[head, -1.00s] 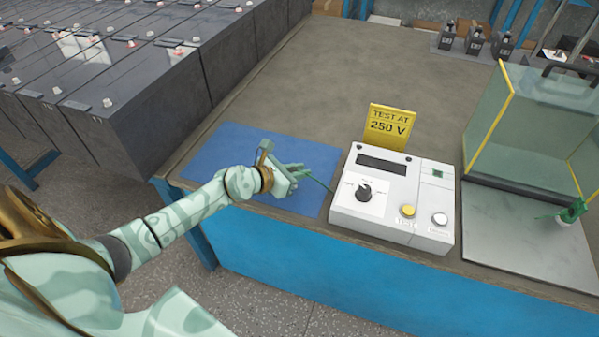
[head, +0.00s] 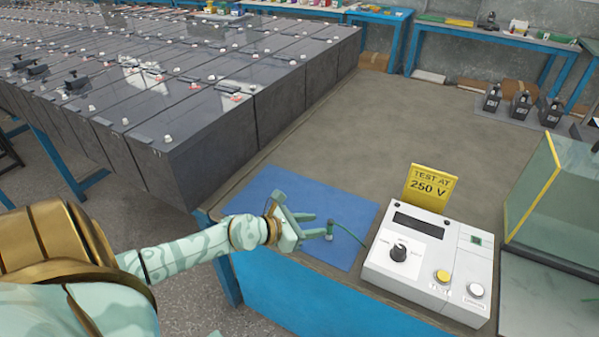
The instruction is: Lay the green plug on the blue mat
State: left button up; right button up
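The green plug (head: 330,229) is a small dark green piece with a pale lower end. It is over the right part of the blue mat (head: 345,205), and appears to stand upright on it. A thin green cable runs from it to the white tester (head: 430,262). My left gripper (head: 319,225) is low over the mat, just left of the plug. Its two fingers are apart and point right, with their tips close to the plug. I cannot tell whether a finger touches it. My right gripper is not in view.
A yellow "TEST AT 250 V" sign (head: 430,187) stands behind the tester. Rows of dark batteries (head: 215,130) fill the left back. A glass-walled guard (head: 555,205) is at the right. The bench top (head: 400,130) behind the mat is clear.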

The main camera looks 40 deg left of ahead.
pick_arm(q)
jog(key=shift+v, duration=1.9)
jog(key=s+d+n+t, duration=0.1)
jog(key=d+n+t, duration=0.2)
jog(key=d+n, duration=0.95)
jog(key=s+a+f+n+g+y, duration=0.2)
jog(key=s+a+f+n, duration=0.15)
jog(key=f+n, duration=0.45)
jog(key=s+a+f+n+g+y, duration=0.2)
jog(key=s+f+n, duration=0.3)
jog(key=f, duration=0.5)
jog(key=s+f+n+g, duration=0.5)
jog(key=s+f, duration=0.9)
jog(key=s+d+f+n+g, duration=0.1)
jog(key=s+f+n+g, duration=0.2)
jog(key=s, duration=0.8)
jog(key=s+d+f+n+g, duration=0.2)
jog(key=s+f+n+g, duration=0.1)
jog(key=s, duration=0.8)
jog(key=shift+s+d+f+g+y, duration=0.3)
jog(key=shift+s+f, duration=0.05)
jog(key=shift+f, duration=0.15)
